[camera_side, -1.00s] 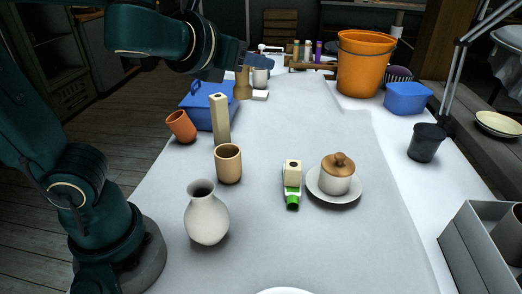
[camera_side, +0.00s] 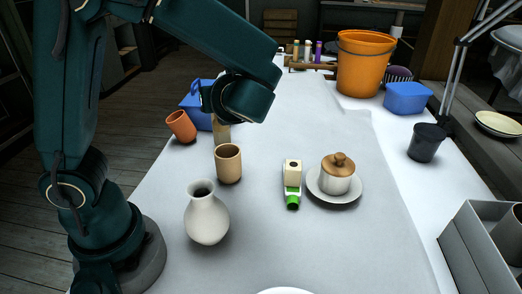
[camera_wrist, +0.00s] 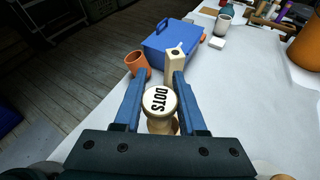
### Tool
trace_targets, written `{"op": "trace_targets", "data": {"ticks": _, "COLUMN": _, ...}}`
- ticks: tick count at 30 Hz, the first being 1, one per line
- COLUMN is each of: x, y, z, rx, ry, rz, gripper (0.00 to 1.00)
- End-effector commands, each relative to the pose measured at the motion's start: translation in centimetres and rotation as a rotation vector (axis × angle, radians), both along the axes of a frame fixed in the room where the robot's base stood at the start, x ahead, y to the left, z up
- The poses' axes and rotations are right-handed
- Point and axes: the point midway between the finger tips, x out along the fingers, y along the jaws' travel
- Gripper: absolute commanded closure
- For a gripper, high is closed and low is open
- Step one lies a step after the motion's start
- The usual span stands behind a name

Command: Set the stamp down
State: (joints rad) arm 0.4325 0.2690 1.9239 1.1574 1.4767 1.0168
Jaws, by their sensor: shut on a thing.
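The stamp (camera_wrist: 158,102) shows in the wrist view, with a round pale top lettered DOTS and a tan body below. My gripper (camera_wrist: 159,80) is shut on it, one blue finger on each side. In the side view my arm covers the stamp and the fingers. I cannot tell whether the stamp's base touches anything. A tall cream block (camera_wrist: 174,66) with a dark hole in its top stands just beyond the fingers; in the side view the block (camera_side: 221,133) is mostly hidden behind my arm.
An orange cup (camera_side: 181,126) leans near the blue box (camera_wrist: 170,41). A tan cup (camera_side: 228,164), a white vase (camera_side: 207,218), a green-ended block (camera_side: 292,184) and a lidded pot (camera_side: 336,180) on a saucer (camera_side: 345,199) stand nearer. The right middle of the table is clear.

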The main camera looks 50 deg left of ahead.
Motion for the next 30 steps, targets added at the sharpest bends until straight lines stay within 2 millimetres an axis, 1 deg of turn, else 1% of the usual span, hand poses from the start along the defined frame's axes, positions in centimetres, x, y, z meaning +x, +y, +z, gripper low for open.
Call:
{"op": "trace_targets", "data": {"ticks": 1, "x": -0.5, "y": 0.5, "z": -0.7, "rx": 0.001, "ry": 0.005, "rz": 0.101, "gripper": 1.0}}
{"op": "trace_targets", "data": {"ticks": 3, "x": -1.5, "y": 1.1, "z": -1.5, "rx": 0.001, "ry": 0.005, "rz": 0.249, "gripper": 1.0}}
{"op": "trace_targets", "data": {"ticks": 5, "x": -2.4, "y": 1.5, "z": -2.3, "rx": 0.001, "ry": 0.004, "rz": 0.381, "gripper": 1.0}}
{"op": "trace_targets", "data": {"ticks": 6, "x": -3.1, "y": 1.7, "z": -2.8, "rx": 0.001, "ry": 0.005, "rz": 0.475, "gripper": 1.0}}
{"op": "trace_targets", "data": {"ticks": 8, "x": -4.2, "y": 2.0, "z": -3.6, "rx": 0.002, "ry": 0.005, "rz": 0.625, "gripper": 1.0}}
{"op": "trace_targets", "data": {"ticks": 11, "x": -6.2, "y": 2.0, "z": -5.1, "rx": 0.001, "ry": 0.005, "rz": 0.903, "gripper": 1.0}}
{"op": "trace_targets", "data": {"ticks": 12, "x": -7.0, "y": 2.0, "z": -5.6, "rx": 0.003, "ry": 0.007, "rz": 1.024, "gripper": 1.0}}
{"op": "trace_targets", "data": {"ticks": 14, "x": -8.2, "y": 1.7, "z": -6.3, "rx": 0.001, "ry": 0.007, "rz": 1.194, "gripper": 1.0}}
{"op": "trace_targets", "data": {"ticks": 15, "x": -8.8, "y": 1.5, "z": -6.7, "rx": 0.001, "ry": 0.006, "rz": 1.305, "gripper": 1.0}}
{"op": "trace_targets", "data": {"ticks": 21, "x": -11.5, "y": -0.3, "z": -7.9, "rx": 0.002, "ry": 0.007, "rz": 1.831, "gripper": 1.0}}
{"op": "trace_targets", "data": {"ticks": 26, "x": -12.5, "y": -2.2, "z": -7.8, "rx": 0.0, "ry": 0.006, "rz": 2.242, "gripper": 1.0}}
{"op": "trace_targets", "data": {"ticks": 27, "x": -12.6, "y": -2.7, "z": -7.6, "rx": 0.0, "ry": 0.005, "rz": 2.343, "gripper": 1.0}}
{"op": "trace_targets", "data": {"ticks": 30, "x": -12.4, "y": -3.8, "z": -7.1, "rx": 0.0, "ry": 0.004, "rz": 2.572, "gripper": 1.0}}
